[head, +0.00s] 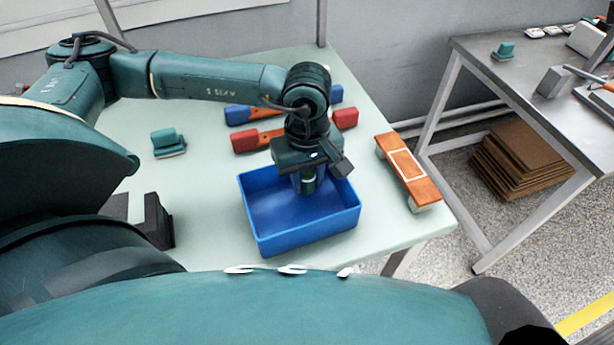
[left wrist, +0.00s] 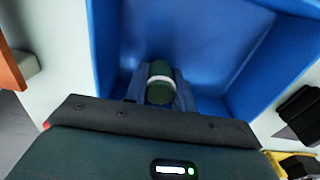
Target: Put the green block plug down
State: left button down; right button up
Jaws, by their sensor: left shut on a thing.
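The green block plug, a dark green cylinder with a white band, shows in the left wrist view (left wrist: 160,84) between the fingers of my left gripper (left wrist: 159,88). My left gripper (head: 308,186) is shut on it and points down into the blue bin (head: 262,232). In the head view the fingers and wrist mostly hide the plug. The wrist view shows the blue bin floor and walls around the plug; whether the plug touches the floor I cannot tell. My right gripper is in neither view.
A teal block piece (head: 168,143) sits left on the table. Red and blue pieces with orange middles (head: 268,136) lie behind the bin. An orange board (head: 402,166) lies near the right edge. A dark notched block (head: 152,222) stands left of the bin. A second table (head: 545,100) is at right.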

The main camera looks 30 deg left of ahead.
aim_at(307, 173)
pick_arm(q)
jog(key=shift+f, duration=0.35)
jog(key=shift+f+b, duration=0.25)
jog(key=shift+b, duration=0.1)
jog(key=c, duration=1.2)
grip_release()
jog(key=shift+r, duration=0.1)
jog(key=shift+o, duration=0.2)
jog(key=shift+r+p, duration=0.25)
jog(key=shift+p, duration=0.1)
notch_tip(307, 173, up, 12)
jog(key=shift+s+f, duration=0.1)
